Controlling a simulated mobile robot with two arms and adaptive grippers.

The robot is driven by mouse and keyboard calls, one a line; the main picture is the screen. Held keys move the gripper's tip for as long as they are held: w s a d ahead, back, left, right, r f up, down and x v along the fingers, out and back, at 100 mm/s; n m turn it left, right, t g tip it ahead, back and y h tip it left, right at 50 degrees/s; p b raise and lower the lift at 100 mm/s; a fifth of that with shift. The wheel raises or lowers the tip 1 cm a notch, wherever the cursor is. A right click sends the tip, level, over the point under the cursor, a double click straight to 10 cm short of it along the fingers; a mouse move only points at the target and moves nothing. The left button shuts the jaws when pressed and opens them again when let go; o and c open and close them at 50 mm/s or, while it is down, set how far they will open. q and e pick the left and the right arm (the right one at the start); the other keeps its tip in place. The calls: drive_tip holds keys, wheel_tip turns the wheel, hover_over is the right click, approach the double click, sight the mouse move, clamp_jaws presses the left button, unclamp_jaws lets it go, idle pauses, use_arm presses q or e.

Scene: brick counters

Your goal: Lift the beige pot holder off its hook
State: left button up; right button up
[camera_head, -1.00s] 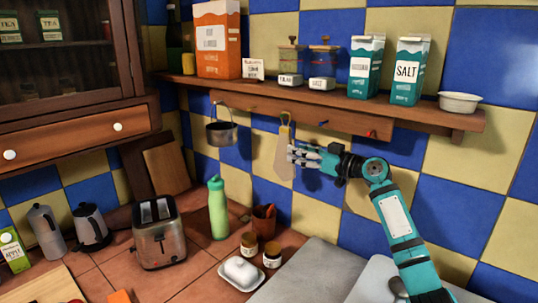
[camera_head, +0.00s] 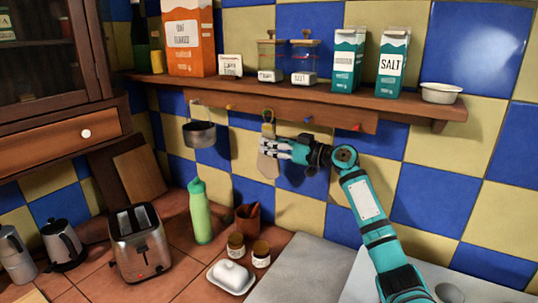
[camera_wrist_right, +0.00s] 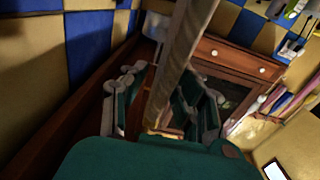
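The beige pot holder (camera_head: 267,168) hangs upright by its loop from a hook on the wooden rail under the shelf. It also shows edge-on in the right wrist view (camera_wrist_right: 178,60), running down between my fingers. My right gripper (camera_head: 273,148) is at the pot holder, reaching in from the right, and hides part of it in the head view. In the right wrist view its fingers (camera_wrist_right: 160,105) stand apart, one on each side of the pot holder, with gaps visible. My left gripper is in neither current view.
A dark pot (camera_head: 199,134) hangs left of the pot holder. The shelf (camera_head: 300,95) above carries cartons and jars. A green bottle (camera_head: 201,212), toaster (camera_head: 139,243) and butter dish (camera_head: 231,276) stand on the counter below.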

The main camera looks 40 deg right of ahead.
drive_tip(key=shift+w+a, duration=0.25)
drive_tip(key=shift+w, duration=0.05)
drive_tip(key=c, duration=0.4)
drive_tip(key=shift+f, duration=0.1)
clamp_jaws()
use_arm(q)
drive_tip(key=shift+s+d+r+p, duration=0.1)
drive_tip(key=shift+d+r+p, duration=0.05)
drive_tip(key=shift+r+p, duration=0.85)
drive_tip(key=shift+s+d+r+p, duration=0.1)
drive_tip(key=shift+d+r+p, duration=0.1)
drive_tip(key=shift+r+p, duration=0.75)
drive_tip(key=shift+s+d+r+p, duration=0.1)
drive_tip(key=shift+d+r+p, duration=0.05)
drive_tip(key=shift+r+p, duration=0.8)
use_arm(e)
drive_tip(key=s+a, duration=0.2)
drive_tip(key=a, duration=0.6)
drive_tip(key=s+a+r, duration=0.1)
drive_tip(key=s+a, duration=0.2)
drive_tip(key=a, duration=0.6)
drive_tip(key=shift+a+r, duration=0.2)
drive_tip(key=shift+r, duration=0.05)
